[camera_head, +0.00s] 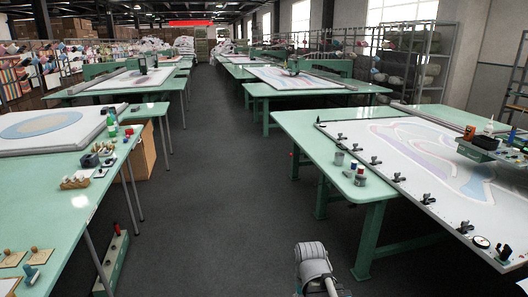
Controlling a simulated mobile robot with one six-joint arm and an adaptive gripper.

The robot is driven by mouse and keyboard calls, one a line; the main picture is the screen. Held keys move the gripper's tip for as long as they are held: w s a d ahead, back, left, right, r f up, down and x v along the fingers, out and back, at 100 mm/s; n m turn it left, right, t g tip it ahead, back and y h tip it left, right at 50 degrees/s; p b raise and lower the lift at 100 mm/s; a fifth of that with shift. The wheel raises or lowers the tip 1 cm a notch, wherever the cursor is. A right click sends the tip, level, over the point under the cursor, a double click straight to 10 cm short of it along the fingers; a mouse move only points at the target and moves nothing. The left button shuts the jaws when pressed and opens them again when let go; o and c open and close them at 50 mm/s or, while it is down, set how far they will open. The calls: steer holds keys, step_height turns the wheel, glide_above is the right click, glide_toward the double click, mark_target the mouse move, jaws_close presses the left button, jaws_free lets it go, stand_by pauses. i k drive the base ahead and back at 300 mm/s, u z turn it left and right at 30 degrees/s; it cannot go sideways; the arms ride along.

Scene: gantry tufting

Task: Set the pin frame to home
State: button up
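What may be the pin frame is the large white panel (362,150) on the right-hand green table. It lies flat, has a wavy pastel pattern, and a row of black clamps (376,160) along its near left edge. No label confirms that it is the pin frame, and its home mark cannot be made out. A grey-white part of my arm shows at the bottom middle, over the floor and away from the tables. My gripper's fingers do not show.
A dark aisle (223,190) runs clear between the table rows. Small cans (360,180) stand at the right table's edge. A small raised tray (474,151) with bottles stands over the panel. Left tables hold knobs, bottles and another framed panel (25,144); a green box (115,258) is on the floor.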

mark_target(493, 196)
steer(key=z, duration=0.1)
steer(key=i, duration=2.35)
steer(key=z, duration=0.6)
steer(key=i, duration=1.55)
steer(key=z, duration=0.25)
